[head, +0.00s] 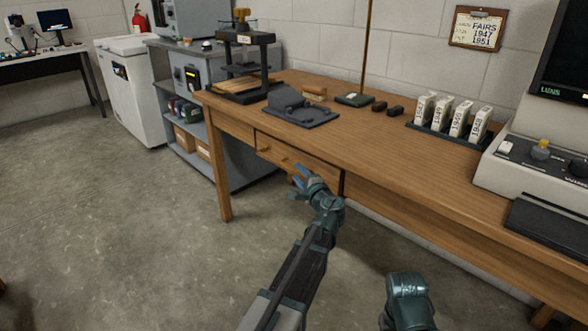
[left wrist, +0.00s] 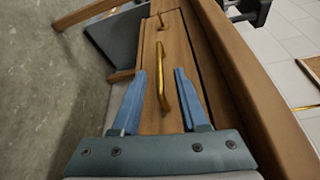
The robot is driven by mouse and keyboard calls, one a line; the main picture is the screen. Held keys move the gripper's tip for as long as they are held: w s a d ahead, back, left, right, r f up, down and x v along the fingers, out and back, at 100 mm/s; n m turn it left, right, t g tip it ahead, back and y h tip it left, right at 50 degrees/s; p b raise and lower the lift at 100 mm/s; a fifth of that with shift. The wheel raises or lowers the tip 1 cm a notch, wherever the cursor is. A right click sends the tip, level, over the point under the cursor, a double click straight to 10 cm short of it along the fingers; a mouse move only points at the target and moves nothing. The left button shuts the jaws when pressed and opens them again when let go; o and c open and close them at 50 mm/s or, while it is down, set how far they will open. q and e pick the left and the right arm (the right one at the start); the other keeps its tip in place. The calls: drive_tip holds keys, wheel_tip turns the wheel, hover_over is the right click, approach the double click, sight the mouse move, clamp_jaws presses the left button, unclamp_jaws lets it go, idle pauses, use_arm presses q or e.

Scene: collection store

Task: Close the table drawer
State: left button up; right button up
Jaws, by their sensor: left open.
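The wooden table drawer (head: 320,175) is in the front of the long wooden table (head: 345,120). Its front also shows in the left wrist view (left wrist: 149,57), with a brass bar handle (left wrist: 161,80). How far the drawer stands out from the table is hard to tell. My left gripper (head: 298,173) is at the drawer front in the head view. In the left wrist view its blue fingers (left wrist: 162,92) are open, one on each side of the handle, with gaps between. My right arm shows only in part at the bottom of the head view; its gripper is not visible.
A grey shelf unit (head: 232,178) and a white cabinet (head: 137,100) stand to the left. On the tabletop are a press (head: 247,60), a grey tool base (head: 300,108), several white boxes (head: 460,118) and a large machine (head: 520,165).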

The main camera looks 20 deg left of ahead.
use_arm(q)
drive_tip(key=v, duration=0.8)
drive_tip(key=shift+s+d, duration=0.25)
drive_tip(key=shift+s+p, duration=0.1)
drive_tip(key=shift+p, duration=0.2)
drive_tip(key=s+d+f+n+g+h+p, duration=0.2)
drive_tip(key=s+d+f+n+g+h, duration=0.3)
drive_tip(key=s+d+f, duration=0.6)
drive_tip(key=s+d+f+n+g+h+p, duration=0.25)
drive_tip(key=s+d+f+g+h, duration=0.35)
drive_tip(key=s, duration=0.9)
wheel_tip(320, 180, up, 40)
drive_tip(key=d+g+p, duration=0.1)
drive_tip(key=d+p, duration=0.1)
drive_tip(key=p, duration=3.6)
drive_tip(key=shift+s, duration=0.35)
